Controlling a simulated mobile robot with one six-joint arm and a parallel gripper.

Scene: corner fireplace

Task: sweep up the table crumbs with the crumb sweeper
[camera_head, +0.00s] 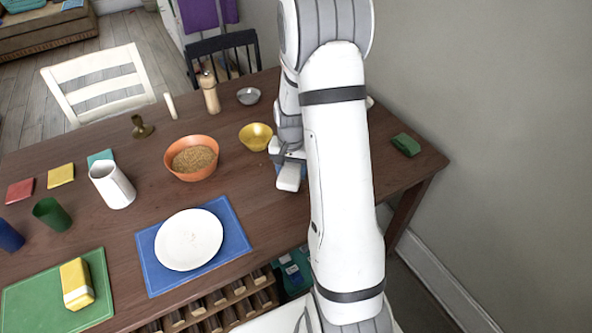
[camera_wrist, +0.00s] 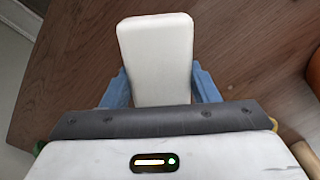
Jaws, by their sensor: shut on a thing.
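My gripper (camera_wrist: 157,88) has blue fingers closed on the two sides of a white, smooth, round-cornered block, which I take to be the crumb sweeper (camera_wrist: 155,50). The block points away from the wrist over the brown wooden table (camera_wrist: 245,50). Its underside is hidden, and I cannot tell whether it touches the table. In the head view my gripper (camera_head: 288,172) is low over the table (camera_head: 262,205), just right of the yellow bowl (camera_head: 255,137), and my arm hides much of that area. I can make out no crumbs in either view.
An orange bowl (camera_head: 191,158) with grainy contents stands left of the yellow bowl. A white plate (camera_head: 189,239) lies on a blue mat (camera_head: 152,273). A pepper mill (camera_head: 209,92) and metal dish (camera_head: 248,96) stand behind. A green item (camera_head: 406,145) lies near the right end.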

